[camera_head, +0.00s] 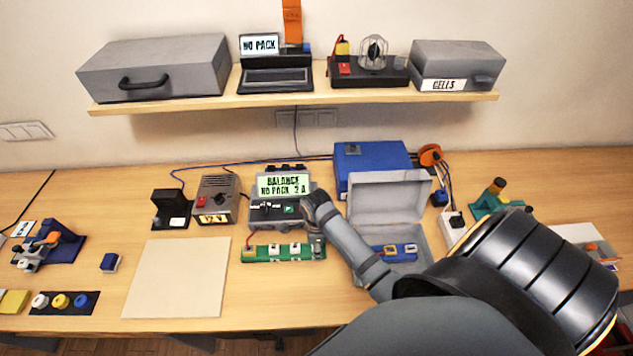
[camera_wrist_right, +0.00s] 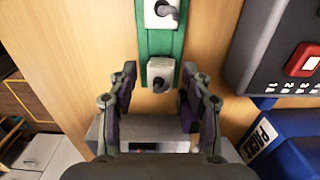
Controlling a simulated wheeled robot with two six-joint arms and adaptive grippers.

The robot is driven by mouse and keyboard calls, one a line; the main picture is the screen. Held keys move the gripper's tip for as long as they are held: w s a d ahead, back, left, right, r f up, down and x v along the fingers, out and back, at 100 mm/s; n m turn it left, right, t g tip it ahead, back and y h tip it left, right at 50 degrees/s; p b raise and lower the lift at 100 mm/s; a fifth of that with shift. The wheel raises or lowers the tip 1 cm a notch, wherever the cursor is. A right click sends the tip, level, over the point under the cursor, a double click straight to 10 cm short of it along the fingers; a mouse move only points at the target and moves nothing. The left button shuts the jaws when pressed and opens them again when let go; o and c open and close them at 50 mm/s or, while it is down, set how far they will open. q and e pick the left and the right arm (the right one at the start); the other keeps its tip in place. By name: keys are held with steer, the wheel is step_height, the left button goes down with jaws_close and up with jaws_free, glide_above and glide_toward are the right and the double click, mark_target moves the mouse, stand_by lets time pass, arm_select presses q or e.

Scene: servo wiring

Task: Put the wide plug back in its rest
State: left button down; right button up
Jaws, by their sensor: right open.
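My right gripper (camera_wrist_right: 157,92) is open in the right wrist view, with its two fingers spread apart. A white plug-like block (camera_wrist_right: 160,71) with a dark stub or lead shows between and just beyond the fingers, on a green strip; gaps show on both sides. I cannot tell for sure whether it is the wide plug. A second white block (camera_wrist_right: 162,13) sits farther along. In the head view the green strip (camera_head: 284,259) lies in front of the charger (camera_head: 262,218), with several pale blocks on it. My right arm hides part of this area. My left gripper is not in view.
An open grey case (camera_head: 390,212) with a blue pack (camera_head: 396,250) stands right of the strip. A blue box (camera_head: 371,167) is behind. A pale mat (camera_head: 178,278) lies bare on the left. A 12 V supply (camera_head: 218,198) stands left of the charger.

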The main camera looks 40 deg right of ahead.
step_height(320, 180, up, 12)
stand_by(0.4)
stand_by(0.6)
